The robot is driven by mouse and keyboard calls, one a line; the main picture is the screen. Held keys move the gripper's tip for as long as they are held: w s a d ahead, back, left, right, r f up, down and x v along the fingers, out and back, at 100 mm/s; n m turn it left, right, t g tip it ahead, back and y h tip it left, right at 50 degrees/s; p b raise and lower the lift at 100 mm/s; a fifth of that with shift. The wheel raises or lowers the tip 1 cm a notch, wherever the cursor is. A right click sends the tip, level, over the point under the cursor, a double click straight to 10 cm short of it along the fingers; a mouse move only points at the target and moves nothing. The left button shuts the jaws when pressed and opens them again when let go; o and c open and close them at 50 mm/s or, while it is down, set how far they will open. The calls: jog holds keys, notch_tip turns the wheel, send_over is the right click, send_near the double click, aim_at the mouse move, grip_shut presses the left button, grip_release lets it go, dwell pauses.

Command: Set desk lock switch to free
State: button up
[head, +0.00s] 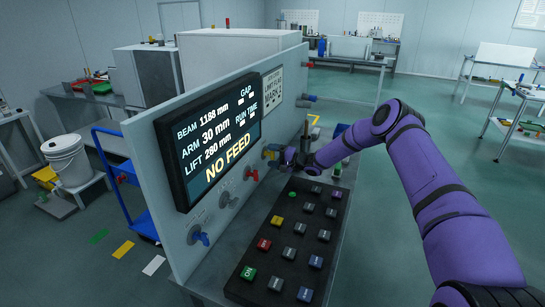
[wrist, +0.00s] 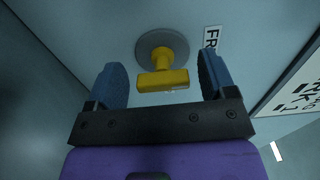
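A yellow T-shaped switch handle (wrist: 163,80) stands out from a round grey base on the panel (wrist: 100,25) in the wrist view. A label starting with "FR" (wrist: 211,38) is beside it at the right, its rest hidden by a finger. My gripper (wrist: 161,70) is open, its two blue fingers on either side of the yellow handle with gaps to both. In the head view my gripper (head: 284,157) is at the panel's far end, close to a yellow switch (head: 268,152), partly hidden. Which switch is the desk lock cannot be read.
A screen (head: 215,137) reading "NO FEED" is on the panel. Red (head: 251,173) and blue (head: 199,236) switches sit below it. A white bucket (head: 66,158) and blue cart (head: 130,185) stand at left.

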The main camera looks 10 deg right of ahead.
jog(key=v, duration=1)
jog(key=shift+s+d, duration=0.25)
jog(key=s+a+r+n+g+h, duration=0.2)
jog(key=s+a+r+n+g, duration=0.1)
jog(key=s+r, duration=0.55)
jog(key=s+a+r+n+g+h, duration=0.25)
jog(key=s+r, duration=0.35)
jog(key=r, duration=0.5)
jog(key=s+a+r+n+g+h, duration=0.15)
jog(key=s+a+r+g, duration=0.25)
jog(key=s+r, duration=0.45)
jog(key=s+d+r+n+t+h, duration=0.1)
jog(key=s+r+h, duration=0.3)
jog(key=s, duration=0.5)
jog(key=s+d+r+h, duration=0.1)
jog(key=s+d+r, duration=0.1)
jog(key=s+r, duration=0.5)
jog(key=s+d+t+h, duration=0.1)
jog(key=s+d, duration=0.1)
jog(key=s, duration=0.6)
jog(key=s+d+m+t+h, duration=0.1)
jog(key=s+d+t+h, duration=0.1)
jog(key=s, duration=0.7)
jog(key=shift+d+r+h, duration=0.15)
jog(key=shift+d+h, duration=0.15)
jog(key=shift+d, duration=0.45)
